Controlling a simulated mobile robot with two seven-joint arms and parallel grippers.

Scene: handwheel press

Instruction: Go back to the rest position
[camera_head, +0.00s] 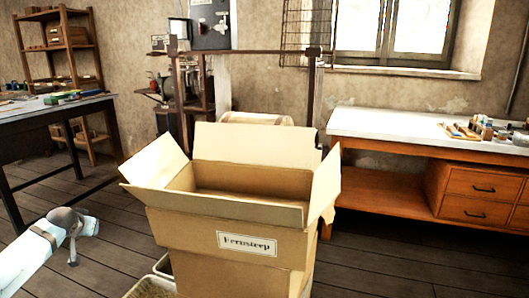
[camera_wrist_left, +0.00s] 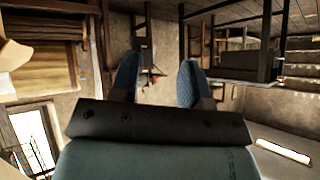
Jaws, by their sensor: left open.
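My left arm (camera_head: 40,250) reaches in from the lower left in the head view, low above the floor and left of the cardboard box. In the left wrist view my left gripper (camera_wrist_left: 158,78) is open, with its two blue-padded fingers apart and nothing between them. In the head view its fingers are too small to make out clearly. My right arm and gripper are not in view. A brown upright frame (camera_head: 246,52) with a crossbar stands behind the box, with a wooden barrel (camera_head: 257,118) between its posts; its lower part is hidden.
The open cardboard box (camera_head: 200,240), labelled "Fernsteep", fills the middle, flaps spread. A dark workbench (camera_head: 60,108) stands left, a white-topped bench (camera_head: 400,128) with drawers right. A low pale container (camera_head: 150,285) sits beside the box. Floor (camera_head: 120,215) between arm and box is clear.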

